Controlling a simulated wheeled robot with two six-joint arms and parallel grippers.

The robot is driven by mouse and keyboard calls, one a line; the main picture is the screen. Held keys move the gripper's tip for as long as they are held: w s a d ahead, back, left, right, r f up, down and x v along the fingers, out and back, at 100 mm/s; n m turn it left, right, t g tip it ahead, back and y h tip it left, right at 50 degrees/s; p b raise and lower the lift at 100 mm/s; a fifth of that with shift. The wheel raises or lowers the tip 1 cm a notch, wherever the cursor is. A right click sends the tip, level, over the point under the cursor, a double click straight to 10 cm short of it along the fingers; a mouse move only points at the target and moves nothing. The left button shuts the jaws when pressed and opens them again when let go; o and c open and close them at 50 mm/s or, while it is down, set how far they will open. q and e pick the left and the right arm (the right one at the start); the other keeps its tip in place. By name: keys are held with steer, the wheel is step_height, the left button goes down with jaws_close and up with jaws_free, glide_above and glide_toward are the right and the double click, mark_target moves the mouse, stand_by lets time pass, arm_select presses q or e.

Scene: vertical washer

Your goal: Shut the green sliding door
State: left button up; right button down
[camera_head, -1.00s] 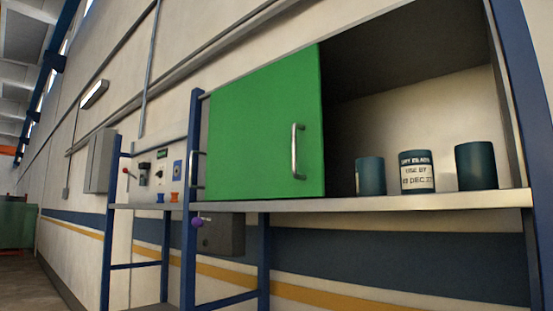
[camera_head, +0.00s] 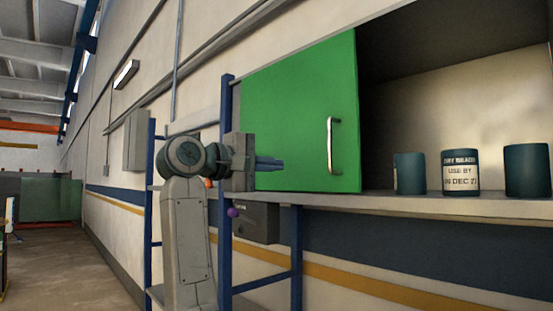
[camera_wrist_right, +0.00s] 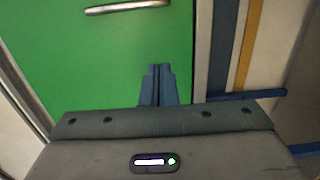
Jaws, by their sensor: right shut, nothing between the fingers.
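The green sliding door (camera_head: 298,120) covers the left part of the cabinet, and the right part is open. A silver vertical handle (camera_head: 333,146) is on the door's right side. My right gripper (camera_head: 281,163) is shut and empty, in front of the door's lower left part, to the left of the handle. In the right wrist view its shut fingers (camera_wrist_right: 157,72) show against the green door (camera_wrist_right: 90,55), with the handle (camera_wrist_right: 128,6) at the top edge. I cannot tell whether the fingertips touch the door. My left gripper is not in view.
Dark teal cans (camera_head: 409,173) stand on the shelf (camera_head: 420,203) in the open right part; one has a label (camera_head: 460,173). Blue posts (camera_head: 226,250) support the shelf. A purple knob (camera_head: 233,212) and a grey box (camera_head: 257,222) are below it. Open floor (camera_head: 70,260) lies at left.

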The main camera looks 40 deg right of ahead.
steer(key=s+d+p, duration=0.3)
steer(key=d+p, duration=0.2)
steer(key=d, duration=0.3)
steer(key=shift+s+d+p, duration=0.3)
steer(key=shift+s+p, duration=0.05)
steer(key=shift+s, duration=0.05)
